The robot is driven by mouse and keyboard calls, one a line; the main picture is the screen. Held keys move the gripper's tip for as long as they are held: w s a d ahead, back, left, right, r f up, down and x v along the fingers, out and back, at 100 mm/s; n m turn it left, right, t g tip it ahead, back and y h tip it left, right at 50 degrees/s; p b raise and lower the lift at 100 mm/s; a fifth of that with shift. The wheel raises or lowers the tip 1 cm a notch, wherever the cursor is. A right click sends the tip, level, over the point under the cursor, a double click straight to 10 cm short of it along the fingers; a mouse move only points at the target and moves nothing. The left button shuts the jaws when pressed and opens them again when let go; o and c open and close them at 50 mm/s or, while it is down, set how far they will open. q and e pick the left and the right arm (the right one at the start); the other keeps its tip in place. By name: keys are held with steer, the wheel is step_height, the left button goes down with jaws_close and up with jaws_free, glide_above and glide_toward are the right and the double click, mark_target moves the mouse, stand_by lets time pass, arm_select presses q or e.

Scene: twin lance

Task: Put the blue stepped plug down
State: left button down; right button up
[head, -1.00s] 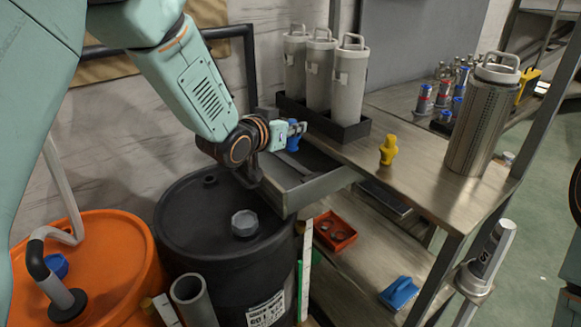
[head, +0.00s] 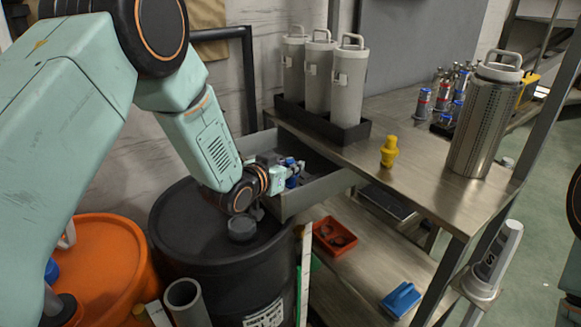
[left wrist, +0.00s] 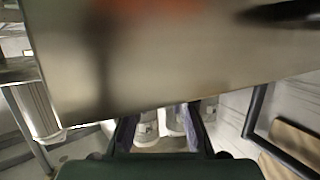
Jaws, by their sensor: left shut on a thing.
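My left gripper (head: 290,174) is shut on the blue stepped plug (head: 292,182), of which only a small blue part shows between the fingers. The gripper is low at the open grey tray (head: 318,198) fixed at the table's left end. Whether the plug touches the tray floor I cannot tell. In the left wrist view the fingers (left wrist: 160,130) show at the bottom, and the plug cannot be made out there. My right gripper is not in view.
A yellow stepped plug (head: 388,152) stands on the metal table (head: 415,170). Grey canisters (head: 348,85) stand in a black rack behind the tray. A perforated metal canister (head: 483,120) is at right. A black drum (head: 185,235) stands below my left arm.

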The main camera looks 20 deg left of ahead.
arm_select(q)
steer(key=shift+s, duration=0.1)
steer(key=shift+f, duration=0.1)
steer(key=shift+f+b, duration=0.35)
steer(key=shift+f, duration=0.15)
steer(key=c, duration=1.4)
jaws_free()
steer(key=shift+a+r, duration=0.1)
steer(key=shift+o, duration=0.9)
